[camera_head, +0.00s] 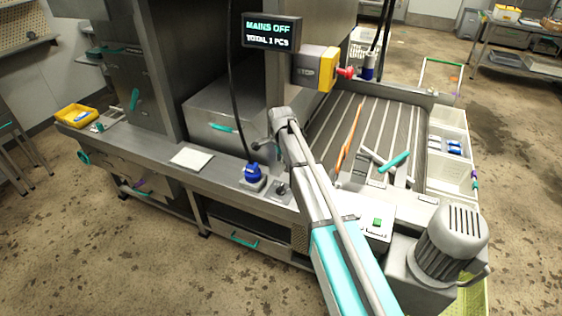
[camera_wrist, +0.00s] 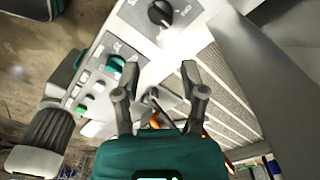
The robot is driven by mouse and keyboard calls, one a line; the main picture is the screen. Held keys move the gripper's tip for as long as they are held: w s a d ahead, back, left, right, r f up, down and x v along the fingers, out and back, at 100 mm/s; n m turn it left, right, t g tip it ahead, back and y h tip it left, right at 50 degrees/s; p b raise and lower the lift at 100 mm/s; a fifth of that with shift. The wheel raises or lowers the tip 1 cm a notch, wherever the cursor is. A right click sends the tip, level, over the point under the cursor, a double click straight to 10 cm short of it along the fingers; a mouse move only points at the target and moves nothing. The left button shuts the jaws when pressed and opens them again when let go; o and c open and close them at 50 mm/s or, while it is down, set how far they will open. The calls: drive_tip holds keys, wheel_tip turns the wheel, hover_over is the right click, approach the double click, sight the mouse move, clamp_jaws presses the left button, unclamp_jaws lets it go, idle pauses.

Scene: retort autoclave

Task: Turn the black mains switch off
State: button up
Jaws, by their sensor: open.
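A small dark knob on the front ledge (camera_head: 281,188) in the head view looks like the same switch. The display (camera_head: 271,31) reads "MAINS OFF" and "TOTAL 1 PCS". My gripper (camera_wrist: 158,76) is open and empty, its two fingers spread apart. In the wrist view the knob lies beyond the fingertips, with no contact visible. In the head view my arm hides most of my gripper.
A green button (camera_head: 377,222) and a grey motor (camera_head: 450,235) are at right.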

drive_tip(key=s+d+f+n+b, duration=0.3)
drive_tip(key=s+d+n, duration=0.2)
drive_tip(key=s+d, duration=0.5)
drive_tip(key=s+d+f+n+b, duration=0.3)
drive_tip(key=s+d+n, duration=0.3)
drive_tip(key=s+d, duration=0.5)
drive_tip(key=shift+s+f+b, duration=0.4)
drive_tip(key=shift+s+b, duration=0.25)
drive_tip(key=shift+b, duration=0.05)
wheel_tip(320, 180, up, 7)
drive_tip(key=m+p, duration=0.2)
drive_tip(key=p, duration=0.5)
hover_over(281, 187)
drive_tip(key=shift+f, duration=0.2)
wheel_tip(281, 187, down, 13)
drive_tip(key=b, duration=1.3)
drive_tip(key=shift+f+b, duration=0.2)
drive_tip(key=shift+b, duration=0.2)
